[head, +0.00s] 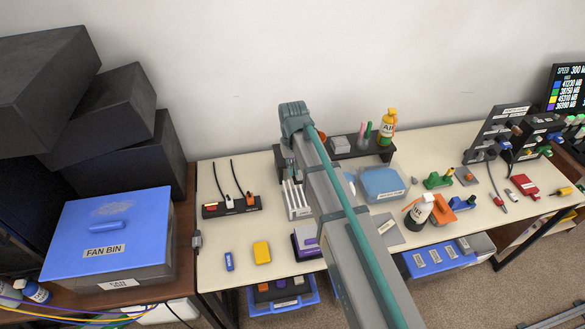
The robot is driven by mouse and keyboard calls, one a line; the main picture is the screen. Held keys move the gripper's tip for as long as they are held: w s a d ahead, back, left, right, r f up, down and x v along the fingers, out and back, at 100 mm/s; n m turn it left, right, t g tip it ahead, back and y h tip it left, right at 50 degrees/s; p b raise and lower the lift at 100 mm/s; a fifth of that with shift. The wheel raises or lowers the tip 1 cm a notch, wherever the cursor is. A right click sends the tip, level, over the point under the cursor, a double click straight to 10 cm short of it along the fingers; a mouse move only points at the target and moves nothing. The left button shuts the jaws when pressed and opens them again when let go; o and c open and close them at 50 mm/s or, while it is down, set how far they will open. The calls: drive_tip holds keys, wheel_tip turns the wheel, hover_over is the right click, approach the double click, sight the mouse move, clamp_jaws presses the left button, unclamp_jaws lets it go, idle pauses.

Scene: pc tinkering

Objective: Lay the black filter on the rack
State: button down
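My arm comes up from the bottom edge in the head view and crosses the middle of the bench. Its upper joint hides what lies behind and below it, and my gripper cannot be made out. I cannot pick out a black filter for certain. A white slotted holder (298,212) stands left of my arm, and a low dark raised stand (362,152) runs along the back behind it. I cannot tell which of these, if either, is the rack.
The bench (230,180) has clear room at its back left. A power strip (222,210), a yellow block (262,252) and a grey-purple box (303,250) stand left of my arm. A blue-lidded fan bin (105,235) is at far left.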

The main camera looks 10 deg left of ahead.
sight(294, 193)
drive_tip(key=shift+w+d, duration=0.1)
drive_tip(key=shift+d, duration=0.2)
drive_tip(key=shift+a, duration=0.1)
drive_tip(key=shift+f+b, duration=2)
drive_tip(key=shift+f, duration=2.6)
drive_tip(key=shift+f, duration=0.4)
drive_tip(key=c, duration=1.2)
unclamp_jaws()
drive_tip(key=shift+c, duration=0.2)
wheel_tip(294, 193, up, 12)
drive_tip(key=shift+r, duration=0.1)
